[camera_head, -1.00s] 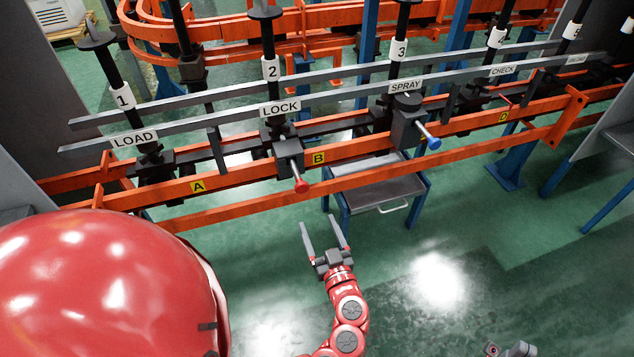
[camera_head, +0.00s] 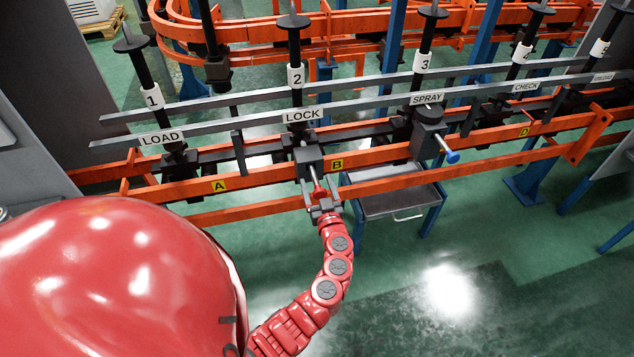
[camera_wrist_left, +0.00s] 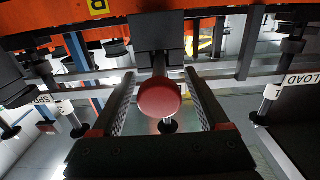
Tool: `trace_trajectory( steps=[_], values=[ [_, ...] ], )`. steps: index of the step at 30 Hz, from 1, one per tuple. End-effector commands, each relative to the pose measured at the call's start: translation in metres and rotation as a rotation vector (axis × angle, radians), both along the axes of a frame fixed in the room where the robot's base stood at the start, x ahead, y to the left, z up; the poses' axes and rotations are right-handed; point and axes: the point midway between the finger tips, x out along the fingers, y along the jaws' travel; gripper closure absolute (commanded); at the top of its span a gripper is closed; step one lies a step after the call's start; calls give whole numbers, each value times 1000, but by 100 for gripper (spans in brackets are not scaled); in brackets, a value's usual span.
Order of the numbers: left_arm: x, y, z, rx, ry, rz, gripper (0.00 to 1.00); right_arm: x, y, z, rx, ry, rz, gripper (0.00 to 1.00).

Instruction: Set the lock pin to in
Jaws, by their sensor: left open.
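The lock pin has a red knob (camera_head: 319,193) on a metal shaft that comes out of a dark grey block (camera_head: 309,160) under the LOCK sign (camera_head: 302,115). My left gripper (camera_head: 319,192) is at the pin with its fingers on either side of the knob. In the left wrist view the red knob (camera_wrist_left: 160,97) sits between the two open fingers (camera_wrist_left: 160,105), with a gap visible on both sides. The block (camera_wrist_left: 155,32) is straight beyond the knob. My right gripper does not show in the head view.
Orange rails (camera_head: 260,206) run across in front of the stations. A blue-knobbed pin (camera_head: 452,156) is at the SPRAY station to the right. A grey table (camera_head: 375,205) with blue legs stands below the rails. Green floor in front is clear.

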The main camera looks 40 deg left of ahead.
Motion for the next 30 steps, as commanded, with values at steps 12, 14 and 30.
trace_trajectory(
  steps=[12, 14, 30],
  values=[
    [2, 3, 0, -1, -1, 0, 38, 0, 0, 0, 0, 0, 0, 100],
    [2, 3, 0, -1, -1, 0, 49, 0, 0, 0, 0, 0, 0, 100],
    [2, 2, 0, -1, -1, 0, 100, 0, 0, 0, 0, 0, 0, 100]
  ],
)
